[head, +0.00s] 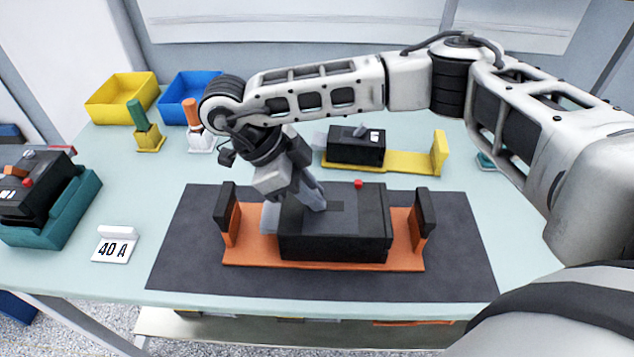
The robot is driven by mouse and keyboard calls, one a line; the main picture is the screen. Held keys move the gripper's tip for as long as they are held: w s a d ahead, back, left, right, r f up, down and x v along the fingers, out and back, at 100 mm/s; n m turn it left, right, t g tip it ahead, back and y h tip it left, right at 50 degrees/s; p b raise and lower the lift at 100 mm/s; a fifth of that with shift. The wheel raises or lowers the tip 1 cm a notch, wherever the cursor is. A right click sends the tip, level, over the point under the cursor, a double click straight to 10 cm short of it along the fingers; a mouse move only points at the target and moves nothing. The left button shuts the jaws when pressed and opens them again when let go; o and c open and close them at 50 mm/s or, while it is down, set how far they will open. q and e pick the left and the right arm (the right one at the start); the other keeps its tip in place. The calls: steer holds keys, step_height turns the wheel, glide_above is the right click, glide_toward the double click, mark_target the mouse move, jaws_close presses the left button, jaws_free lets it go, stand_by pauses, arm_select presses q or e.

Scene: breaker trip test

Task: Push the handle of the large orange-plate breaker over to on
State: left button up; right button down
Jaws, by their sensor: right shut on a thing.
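The large breaker is a black box (335,240) on an orange plate (405,255) with black upright clamps at both ends. It sits on a dark mat. A small red button (358,183) shows at its back top edge. My right gripper (314,200) reaches down onto the left-middle of the breaker's top, its fingers tilted. It is shut on the breaker's handle, which is mostly hidden by the fingers, so its exact position cannot be told. My left gripper is not in view.
A smaller black breaker (356,148) on a yellow plate stands behind. A teal tray (60,215) with another breaker is at left, near a "40 A" sign (115,244). Yellow (122,98) and blue (188,90) bins and two small handled tools stand at the back left.

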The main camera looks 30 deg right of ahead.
steer(key=shift+w+a+g+h, duration=0.2)
steer(key=shift+g+h, duration=0.1)
steer(key=shift+h, duration=0.2)
steer(key=shift+f, duration=0.1)
steer(key=c, duration=1.4)
jaws_free()
steer(key=shift+o, duration=0.2)
steer(key=v, duration=1.6)
steer(key=shift+s+f, duration=0.1)
steer(key=shift+s, duration=0.05)
